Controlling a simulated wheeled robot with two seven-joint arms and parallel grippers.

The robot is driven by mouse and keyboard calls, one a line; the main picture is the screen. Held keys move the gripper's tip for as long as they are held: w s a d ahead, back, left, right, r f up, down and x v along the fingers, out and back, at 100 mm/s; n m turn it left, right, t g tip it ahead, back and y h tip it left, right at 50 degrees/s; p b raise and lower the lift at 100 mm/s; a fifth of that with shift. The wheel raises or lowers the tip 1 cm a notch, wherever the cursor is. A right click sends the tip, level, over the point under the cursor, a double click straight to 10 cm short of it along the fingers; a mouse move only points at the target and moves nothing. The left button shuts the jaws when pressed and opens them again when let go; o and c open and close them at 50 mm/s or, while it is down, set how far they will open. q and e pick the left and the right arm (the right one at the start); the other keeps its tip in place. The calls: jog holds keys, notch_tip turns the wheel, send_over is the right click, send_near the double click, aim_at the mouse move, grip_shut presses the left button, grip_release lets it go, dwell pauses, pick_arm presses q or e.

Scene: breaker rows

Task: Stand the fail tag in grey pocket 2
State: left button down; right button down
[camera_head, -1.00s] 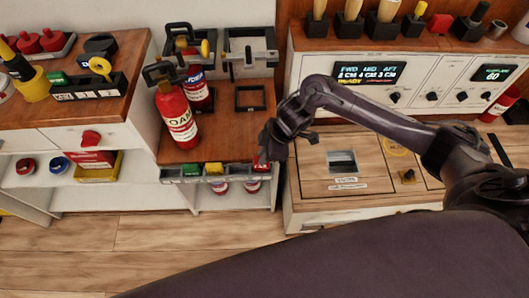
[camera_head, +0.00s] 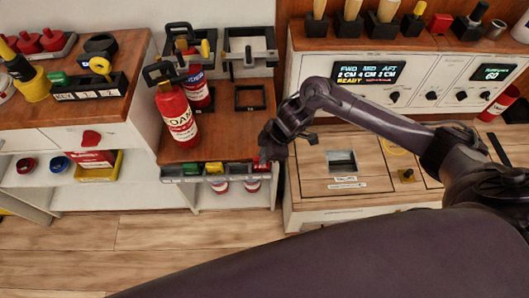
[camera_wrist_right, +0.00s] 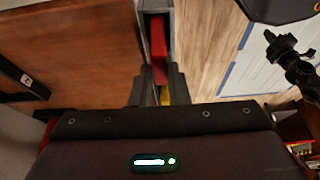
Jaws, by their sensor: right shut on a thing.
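My right gripper (camera_head: 268,153) is at the right end of the grey pocket row (camera_head: 216,179) on the front edge of the wooden counter. It is shut on a red tag, taken as the fail tag (camera_wrist_right: 158,58), which shows as a red strip between the fingers in the wrist view. Grey pocket walls show around the far end of the tag; how deep it sits is hidden. A green tag (camera_head: 191,169) and a yellow tag (camera_head: 214,168) stand in pockets further left. Pocket numbers are too small to read.
A red foam extinguisher (camera_head: 178,116) stands on the counter (camera_head: 222,135) behind the row, with a second red one behind it. An empty black square frame (camera_head: 250,98) is to the right. A control console (camera_head: 350,180) stands right of a gap.

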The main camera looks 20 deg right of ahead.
pick_arm(q)
jog(key=shift+f+b, duration=0.45)
jog(key=shift+f, duration=0.05)
pick_arm(e)
jog(key=shift+f, duration=1.15)
jog(key=c, duration=1.3)
grip_release()
pick_arm(q)
jog(key=shift+s, duration=0.1)
pick_arm(e)
jog(key=shift+d+r, duration=0.15)
jog(key=shift+r, duration=0.2)
pick_arm(q)
jog(key=shift+s+a+p, duration=0.2)
jog(key=shift+s+p, duration=0.3)
jog(key=shift+s, duration=0.55)
pick_arm(e)
jog(key=v, duration=0.7)
